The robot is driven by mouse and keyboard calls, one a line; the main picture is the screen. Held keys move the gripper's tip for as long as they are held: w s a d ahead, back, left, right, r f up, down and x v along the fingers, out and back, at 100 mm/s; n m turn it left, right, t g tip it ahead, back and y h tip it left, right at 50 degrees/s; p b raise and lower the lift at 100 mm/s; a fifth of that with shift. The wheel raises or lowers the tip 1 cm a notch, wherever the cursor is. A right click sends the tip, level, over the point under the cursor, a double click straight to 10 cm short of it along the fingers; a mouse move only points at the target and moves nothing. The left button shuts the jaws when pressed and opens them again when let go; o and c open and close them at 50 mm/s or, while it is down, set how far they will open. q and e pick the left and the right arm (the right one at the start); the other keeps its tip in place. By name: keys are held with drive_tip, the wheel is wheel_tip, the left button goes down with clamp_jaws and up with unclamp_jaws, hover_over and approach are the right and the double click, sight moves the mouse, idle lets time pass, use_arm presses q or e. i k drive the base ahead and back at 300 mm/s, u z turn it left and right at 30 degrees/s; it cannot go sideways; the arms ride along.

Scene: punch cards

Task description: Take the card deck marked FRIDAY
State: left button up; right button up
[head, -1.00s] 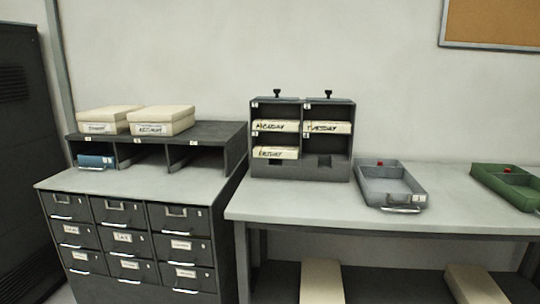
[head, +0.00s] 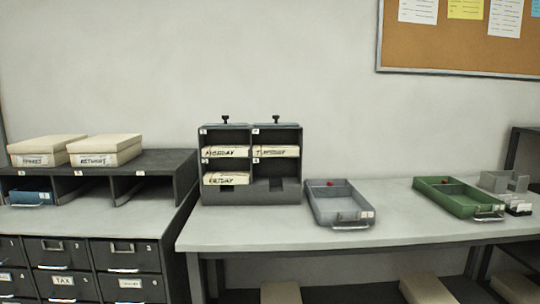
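The card deck marked FRIDAY (head: 226,178) lies in the lower left compartment of a dark grey rack (head: 251,198) on the table. A deck marked MONDAY (head: 226,152) lies in the compartment above it. Another deck (head: 276,151), its label starting with T, lies in the upper right compartment. The lower right compartment looks empty. Neither of my grippers is in view.
The grey table (head: 213,233) also carries a grey tray (head: 339,204) and a green tray (head: 458,198) right of the rack. A drawer cabinet (head: 97,256) stands at left, with a dark shelf unit (head: 185,173) and two cream boxes (head: 105,150) on it.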

sight(210, 177)
drive_tip(key=z, duration=1.25)
drive_tip(key=i, duration=2.35)
drive_tip(key=u, duration=2.5)
